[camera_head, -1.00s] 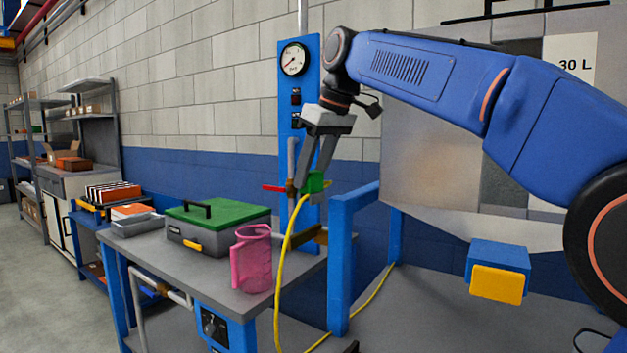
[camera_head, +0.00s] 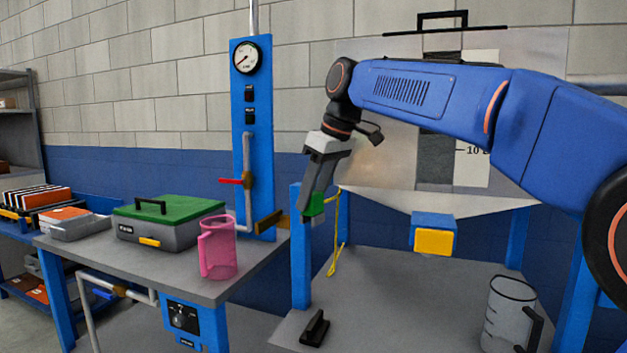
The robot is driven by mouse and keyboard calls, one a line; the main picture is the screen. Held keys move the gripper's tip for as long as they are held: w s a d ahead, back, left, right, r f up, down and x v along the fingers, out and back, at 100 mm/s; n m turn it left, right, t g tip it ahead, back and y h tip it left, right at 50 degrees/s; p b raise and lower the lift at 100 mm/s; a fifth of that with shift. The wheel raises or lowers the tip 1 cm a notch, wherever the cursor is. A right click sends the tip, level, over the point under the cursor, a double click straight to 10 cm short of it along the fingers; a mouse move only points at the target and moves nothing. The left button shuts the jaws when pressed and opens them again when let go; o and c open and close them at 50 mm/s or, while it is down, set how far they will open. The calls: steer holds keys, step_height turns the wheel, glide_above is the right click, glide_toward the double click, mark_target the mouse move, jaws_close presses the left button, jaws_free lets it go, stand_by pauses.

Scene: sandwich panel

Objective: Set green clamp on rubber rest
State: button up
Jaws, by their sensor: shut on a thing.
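My gripper (camera_head: 314,200) is shut on the green clamp (camera_head: 314,206) and holds it in the air, beside the top of a blue post. A yellow hose (camera_head: 336,240) hangs just right of the clamp; I cannot tell whether the two touch. A small black block (camera_head: 315,328), which looks like the rubber rest, lies at the front left of the grey right-hand bench (camera_head: 400,300). The clamp is well above the block and apart from it.
A clear jug (camera_head: 510,315) stands at the bench's right. A blue and yellow box (camera_head: 434,234) is beneath the large metal hopper. On the left table are a pink pitcher (camera_head: 217,248) and a green-lidded box (camera_head: 168,222). The bench middle looks clear.

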steer(key=shift+s+d+f+n+g+y, duration=0.15)
steer(key=shift+f+n, duration=0.25)
steer(key=shift+f, duration=3.95)
steer(key=shift+s+d+f+n+g+y, duration=0.15)
steer(key=shift+f+n, duration=0.25)
steer(key=shift+f, duration=3.9)
steer(key=shift+s+d+f+n, duration=0.15)
steer(key=shift+f+n, duration=0.25)
steer(key=shift+f, duration=3.95)
steer(key=shift+a+f, duration=0.1)
steer(key=shift+f, duration=0.5)
steer(key=o, duration=1.2)
